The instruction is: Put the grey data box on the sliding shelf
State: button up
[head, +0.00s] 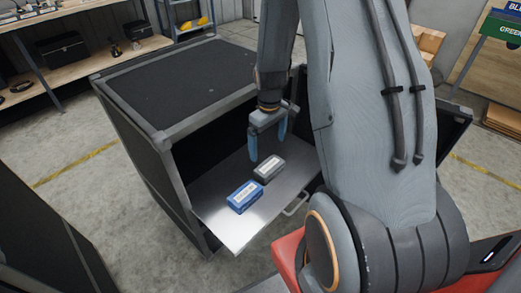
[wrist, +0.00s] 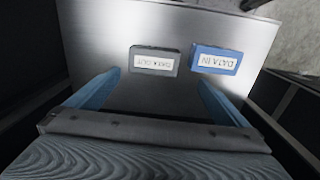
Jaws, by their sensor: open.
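The grey data box (head: 268,168) lies on the metal sliding shelf (head: 217,210), which is pulled out of the dark cabinet. In the wrist view the grey box (wrist: 154,61) carries a white label. A blue box (head: 244,197) lies beside it on the shelf, nearer the front edge, and its label in the wrist view (wrist: 216,60) reads "DATA IN". My gripper (head: 268,150) is open and empty, pointing down just above and behind the grey box. In the wrist view the fingers (wrist: 160,88) are spread wide, with the grey box ahead between them, apart from both.
The cabinet's black top (head: 180,85) and side walls enclose the back of the shelf close to my gripper. A handle (head: 296,204) sticks out from the shelf's front edge. Another dark cabinet (head: 40,240) stands at the lower left, with open floor between.

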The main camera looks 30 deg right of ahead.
jog(key=s+a+r+m, duration=0.3)
jog(key=s+a+r, duration=1)
jog(key=s+r, duration=0.1)
jog(key=shift+s+a+r+m+t, duration=0.2)
jog(key=shift+s+r+m+t, duration=0.15)
jog(key=shift+r, duration=0.35)
jog(key=shift+w, duration=0.15)
